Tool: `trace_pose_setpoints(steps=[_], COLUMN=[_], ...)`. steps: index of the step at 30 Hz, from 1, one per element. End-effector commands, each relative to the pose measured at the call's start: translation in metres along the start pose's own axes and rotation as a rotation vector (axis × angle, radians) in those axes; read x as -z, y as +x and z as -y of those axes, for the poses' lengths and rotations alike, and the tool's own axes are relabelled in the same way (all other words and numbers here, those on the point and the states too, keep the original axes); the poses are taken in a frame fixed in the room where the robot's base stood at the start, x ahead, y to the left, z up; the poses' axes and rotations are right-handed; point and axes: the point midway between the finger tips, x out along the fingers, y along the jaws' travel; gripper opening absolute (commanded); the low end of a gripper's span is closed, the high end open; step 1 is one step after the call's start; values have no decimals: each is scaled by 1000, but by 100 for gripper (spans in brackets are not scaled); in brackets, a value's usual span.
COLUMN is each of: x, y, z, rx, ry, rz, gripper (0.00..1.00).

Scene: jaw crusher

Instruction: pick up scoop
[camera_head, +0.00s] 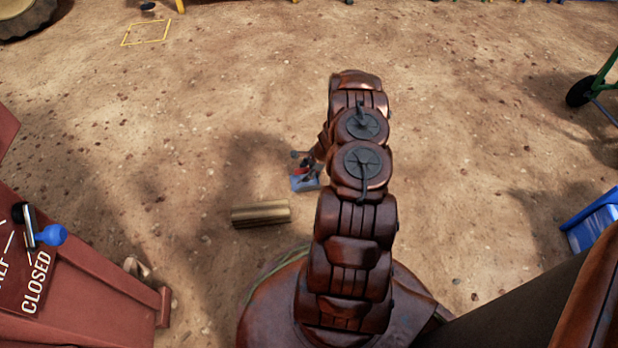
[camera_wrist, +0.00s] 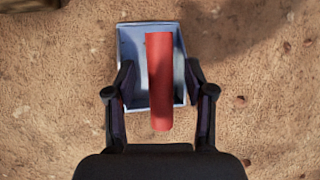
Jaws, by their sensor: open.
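The scoop (camera_head: 305,184) has a blue-grey pan and a red handle, and lies on the sandy ground left of my arm. In the wrist view its pan (camera_wrist: 133,55) is near the middle, with the red handle (camera_wrist: 160,82) running upright in the picture over it and past its lower edge. My gripper (camera_wrist: 160,88) is open, with one finger on each side of the handle. The fingers overlap the pan's side edges in that view; I cannot tell whether they touch it. In the head view my gripper (camera_head: 305,163) is small and partly hidden by my arm.
A red-brown machine panel (camera_head: 90,290) marked "CLOSED", with a blue-knobbed lever (camera_head: 50,235), stands at left. A blue object (camera_head: 594,220) and a black wheel (camera_head: 580,91) are at right. A yellow outline (camera_head: 147,32) marks open ground farther off.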

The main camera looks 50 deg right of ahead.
Motion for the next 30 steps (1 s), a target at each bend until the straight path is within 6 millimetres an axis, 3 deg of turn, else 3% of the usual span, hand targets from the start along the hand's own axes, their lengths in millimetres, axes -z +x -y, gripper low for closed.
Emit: trace_pose_setpoints(steps=[6,21,30], x=[0,0,0], y=[0,0,0], z=[0,0,0], rx=[0,0,-1], ry=[1,0,1], rz=[0,0,0], gripper=[52,0,0])
